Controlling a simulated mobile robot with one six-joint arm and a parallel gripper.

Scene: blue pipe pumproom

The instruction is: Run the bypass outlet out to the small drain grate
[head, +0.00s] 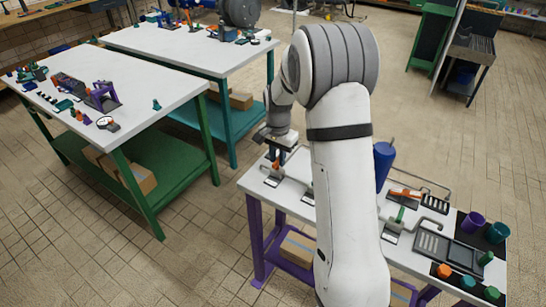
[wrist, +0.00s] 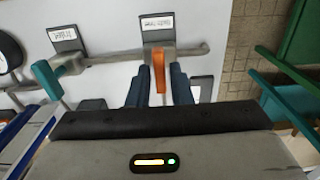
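My gripper (head: 281,140) is low over the left end of the purple-legged bench (head: 252,184). In the wrist view its two blue fingers (wrist: 158,88) stand open on either side of an orange valve lever (wrist: 158,72), with slim gaps. The lever sits on a grey pipe (wrist: 110,56) below a label plate (wrist: 158,28) that I cannot read surely. A small dark slotted grate (head: 435,203) lies toward the back right of the bench, near a curved pipe end (head: 440,187). I cannot tell which pipe is the bypass outlet. My arm hides the bench's middle.
A teal-handled valve (wrist: 48,80) sits left of the orange lever. A larger slotted grate (head: 428,243), a green-handled valve (head: 400,214), a blue cylinder (head: 383,163), a purple cup (head: 473,222) and a teal cup (head: 497,232) share the bench. A green-legged table (head: 150,92) stands left.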

